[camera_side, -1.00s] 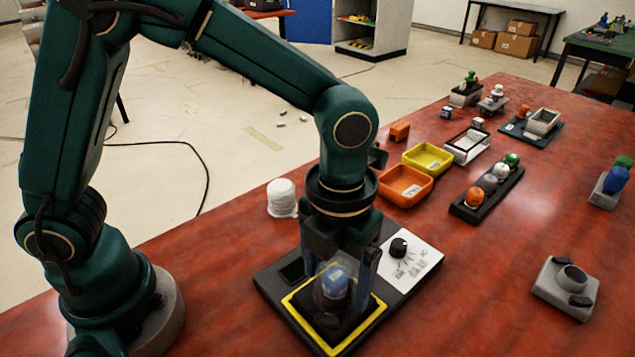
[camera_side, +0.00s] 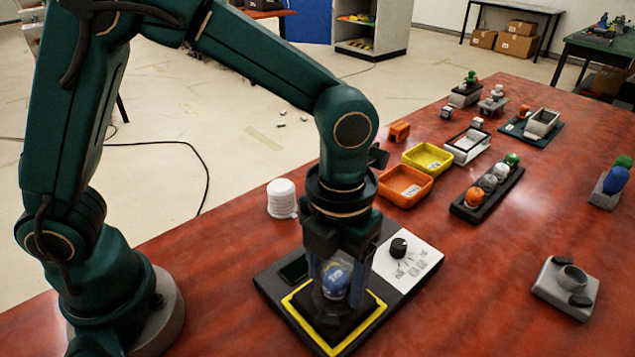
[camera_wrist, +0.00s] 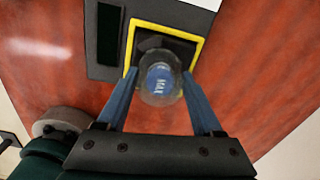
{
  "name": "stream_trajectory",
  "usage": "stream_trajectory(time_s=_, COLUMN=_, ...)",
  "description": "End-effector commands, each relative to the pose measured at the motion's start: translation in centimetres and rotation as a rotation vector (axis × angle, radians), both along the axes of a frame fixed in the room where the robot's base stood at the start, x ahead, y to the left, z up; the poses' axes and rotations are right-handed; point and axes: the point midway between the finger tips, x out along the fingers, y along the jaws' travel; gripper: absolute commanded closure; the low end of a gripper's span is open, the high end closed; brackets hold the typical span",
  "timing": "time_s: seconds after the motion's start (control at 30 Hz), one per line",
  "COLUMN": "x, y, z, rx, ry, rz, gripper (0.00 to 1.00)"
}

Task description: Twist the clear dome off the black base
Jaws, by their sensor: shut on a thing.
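The clear dome (camera_wrist: 160,99) covers a blue ball with white lettering and sits over the black base (camera_side: 331,327), inside a yellow square border. The dome also shows in the side view (camera_side: 335,295), partly hidden by a finger. My gripper (camera_side: 337,283) points down over the base, its blue fingers on either side of the dome. In the wrist view my gripper (camera_wrist: 159,88) is shut on the dome, one finger at its left and one at its right. The seam between dome and base is too small to make out.
The dark panel carries a black knob (camera_side: 398,247) on a white plate. An orange tray (camera_side: 428,190) and a yellow tray (camera_side: 447,160) stand behind it. A white stacked cylinder (camera_side: 282,199) is to the left, a grey fixture (camera_side: 566,288) to the right.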

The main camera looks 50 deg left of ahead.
Motion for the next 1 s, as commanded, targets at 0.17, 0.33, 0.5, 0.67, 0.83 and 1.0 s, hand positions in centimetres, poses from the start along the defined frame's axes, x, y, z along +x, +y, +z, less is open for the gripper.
stream_trajectory(time_s=0.17, x=0.00, y=0.00, z=0.01, rx=0.000, ry=0.000, rz=0.059, gripper=0.68)
stream_trajectory(time_s=0.33, x=0.00, y=0.00, z=0.00, rx=0.000, ry=0.000, rz=0.064, gripper=0.68)
stream_trajectory(time_s=0.5, x=0.00, y=0.00, z=0.00, rx=0.000, ry=0.000, rz=0.199, gripper=0.68)
stream_trajectory(time_s=0.67, x=0.00, y=0.00, z=0.00, rx=0.000, ry=0.000, rz=0.270, gripper=0.68)
stream_trajectory(time_s=0.83, x=0.00, y=0.00, z=0.00, rx=0.000, ry=0.000, rz=0.269, gripper=0.68)
stream_trajectory(time_s=1.0, x=0.00, y=0.00, z=0.00, rx=0.000, ry=0.000, rz=0.382, gripper=0.68)
